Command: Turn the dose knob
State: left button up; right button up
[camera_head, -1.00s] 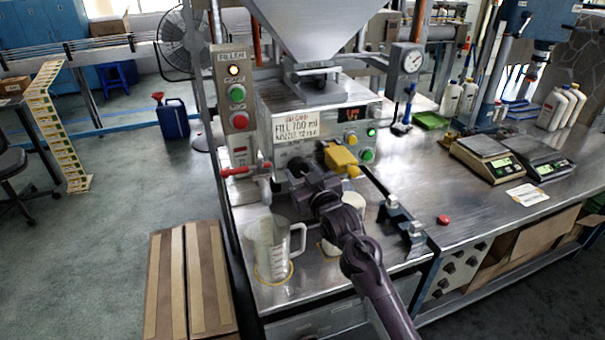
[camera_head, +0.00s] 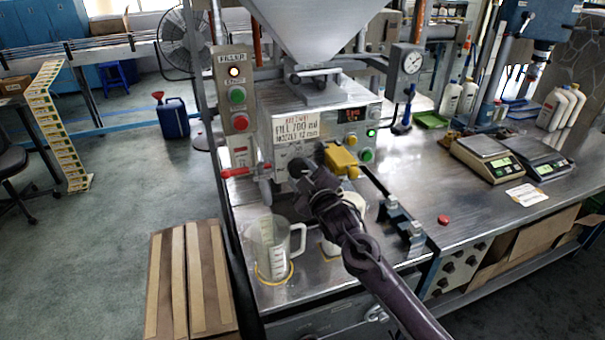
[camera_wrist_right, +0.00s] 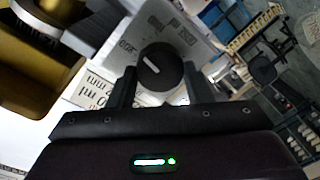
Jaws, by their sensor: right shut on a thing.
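The dose knob (camera_wrist_right: 160,70) is a round black knob with a white pointer line, on a grey scale plate with printed numbers. In the wrist view it sits between the two dark fingers of my right gripper (camera_wrist_right: 157,88), which is shut on it. In the head view the dark knob (camera_head: 297,167) is on the lower front of the filler, and my right gripper (camera_head: 306,174) reaches it from the front right. The arm hides part of the panel below. My left gripper is not in view.
A clear measuring jug (camera_head: 268,250) stands on a yellow ring below the red-handled valve (camera_head: 236,172). A white container (camera_head: 330,247) is partly behind my arm. A yellow block (camera_head: 341,160) sits right of the knob. Scales (camera_head: 484,158) stand farther right on the steel bench.

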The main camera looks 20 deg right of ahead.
jog(key=n, duration=0.5)
jog(key=shift+a, duration=0.1)
jog(key=shift+n+h+b, duration=0.5)
jog(key=shift+n+b, duration=0.1)
jog(key=shift+n, duration=1.7)
jog(key=o, duration=1)
jog(key=shift+s+f, duration=0.15)
jog(key=shift+s, duration=0.3)
jog(key=s, duration=0.2)
jog(key=s+b, duration=0.1)
jog(key=s, duration=0.1)
jog(key=s+b, duration=0.1)
jog(key=s, duration=0.2)
jog(key=shift+r, duration=0.35)
